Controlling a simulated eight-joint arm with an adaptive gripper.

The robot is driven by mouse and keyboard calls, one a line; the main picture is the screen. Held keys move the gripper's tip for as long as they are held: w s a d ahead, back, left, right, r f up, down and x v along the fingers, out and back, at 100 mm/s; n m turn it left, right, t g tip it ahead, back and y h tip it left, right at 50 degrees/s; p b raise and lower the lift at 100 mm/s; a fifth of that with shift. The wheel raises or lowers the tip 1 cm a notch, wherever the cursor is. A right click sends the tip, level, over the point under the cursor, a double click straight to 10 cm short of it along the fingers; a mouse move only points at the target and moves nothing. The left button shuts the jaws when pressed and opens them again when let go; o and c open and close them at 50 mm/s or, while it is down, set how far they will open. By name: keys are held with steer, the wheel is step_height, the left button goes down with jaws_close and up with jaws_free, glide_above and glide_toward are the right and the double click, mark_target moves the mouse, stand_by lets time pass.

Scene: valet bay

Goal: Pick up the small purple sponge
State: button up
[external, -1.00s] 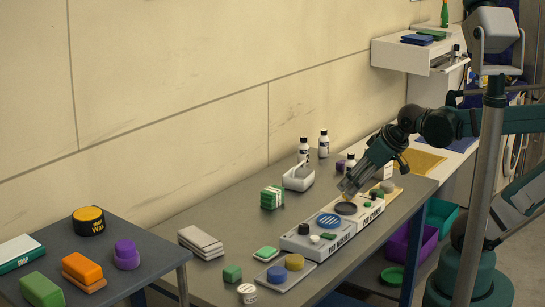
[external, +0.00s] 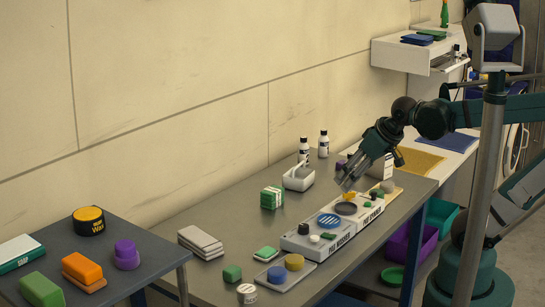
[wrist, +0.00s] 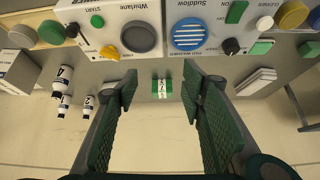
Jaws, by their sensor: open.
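Two purple things in the external view could be the sponge. A small purple piece (external: 340,165) lies on the long bench towards the wall, close behind my gripper. A purple rounded stack (external: 126,255), a smaller piece on a wider one, stands on the near left table. I cannot tell which is the small sponge, and I make out neither in the wrist view. My gripper (external: 346,186) is open and empty, tilted down above the labelled panels. In the wrist view its fingers (wrist: 160,84) are spread, with a banded green block (wrist: 162,88) beyond, between them.
White labelled panels (external: 300,243) with discs and knobs lie along the bench front. White bottles (external: 323,143) and a white caddy (external: 299,178) stand near the wall. An orange block (external: 82,266) and a wax tin (external: 88,221) are on the left table. The bench middle is fairly clear.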

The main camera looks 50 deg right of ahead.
steer(key=w+d+r+m+g+h+p, duration=0.15)
steer(key=w+d+r+m+p, duration=0.3)
steer(key=w+d, duration=0.45)
steer(key=m+g+h+p, duration=0.3)
steer(key=m+g+p, duration=0.3)
steer(key=m+p, duration=0.65)
glide_above(342, 161)
steer(key=a+b, duration=0.3)
step_height(342, 161, down, 12)
steer(key=m, duration=0.2)
steer(key=shift+a+r+y, duration=0.1)
steer(key=shift+a+y, duration=0.15)
steer(key=shift+x, duration=1.3)
steer(key=shift+x, duration=2.6)
